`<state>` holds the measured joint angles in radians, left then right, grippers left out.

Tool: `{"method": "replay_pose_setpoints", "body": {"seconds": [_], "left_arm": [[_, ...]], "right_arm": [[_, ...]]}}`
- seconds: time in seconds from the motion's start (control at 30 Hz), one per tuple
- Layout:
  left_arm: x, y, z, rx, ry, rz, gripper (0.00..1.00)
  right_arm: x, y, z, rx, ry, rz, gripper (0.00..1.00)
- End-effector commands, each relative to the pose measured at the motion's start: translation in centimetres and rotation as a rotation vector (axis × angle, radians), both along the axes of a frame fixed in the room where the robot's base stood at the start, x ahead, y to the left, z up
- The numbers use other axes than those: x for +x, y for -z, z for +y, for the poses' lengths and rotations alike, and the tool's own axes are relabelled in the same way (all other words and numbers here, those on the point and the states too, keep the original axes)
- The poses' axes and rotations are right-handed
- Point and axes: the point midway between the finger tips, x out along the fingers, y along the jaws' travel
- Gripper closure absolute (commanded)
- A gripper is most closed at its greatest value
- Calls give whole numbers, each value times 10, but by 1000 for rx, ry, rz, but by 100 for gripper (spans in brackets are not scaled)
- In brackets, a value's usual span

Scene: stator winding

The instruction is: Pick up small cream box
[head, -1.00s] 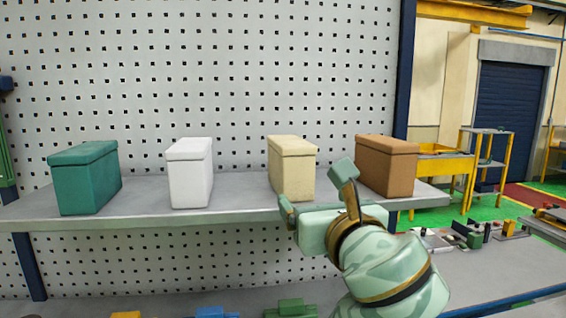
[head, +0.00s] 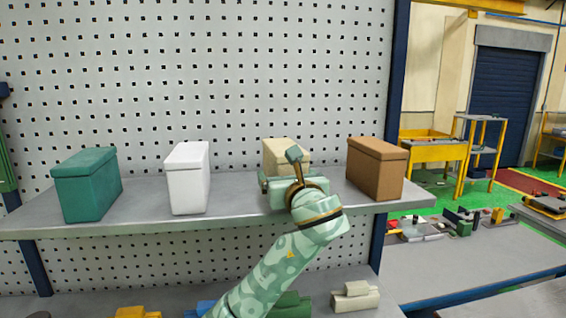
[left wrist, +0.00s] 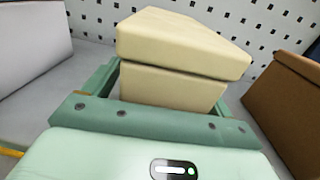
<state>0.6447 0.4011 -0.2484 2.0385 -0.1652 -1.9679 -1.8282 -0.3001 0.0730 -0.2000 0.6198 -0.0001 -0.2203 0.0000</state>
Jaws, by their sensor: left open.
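The small cream box (head: 278,150) stands upright on the grey shelf (head: 228,197), between the white box and the brown box. My left gripper (head: 279,172) is in front of it and hides its lower part in the head view. In the left wrist view the cream box (left wrist: 175,88) shows its lid and body close ahead, between the two open green fingers. A finger is on each side of the box; I cannot tell whether either touches it. My right gripper is not in view.
A white box (head: 187,178) and a green box (head: 87,184) stand to the left on the shelf. A brown box (head: 376,168) stands close on the right. A perforated panel (head: 210,75) rises behind. Several small parts lie on the lower bench.

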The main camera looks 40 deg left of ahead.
Motion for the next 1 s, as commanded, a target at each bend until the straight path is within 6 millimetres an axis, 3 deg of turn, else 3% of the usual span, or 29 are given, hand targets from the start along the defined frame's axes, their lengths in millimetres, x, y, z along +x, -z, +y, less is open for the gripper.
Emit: {"method": "replay_pose_setpoints", "body": {"seconds": [0.23,0.43,0.77,0.87,1.0], "left_arm": [[1,1,2,-1,0,-1,18],[1,1,1,-1,0,-1,73],[1,-2,1,0,0,-4,73],[1,-10,1,-1,0,-7,73],[-4,-36,1,-3,1,-12,73]], "right_arm": [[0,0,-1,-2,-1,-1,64],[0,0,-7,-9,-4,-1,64],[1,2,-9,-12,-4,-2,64],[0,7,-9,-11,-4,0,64],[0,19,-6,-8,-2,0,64]]}}
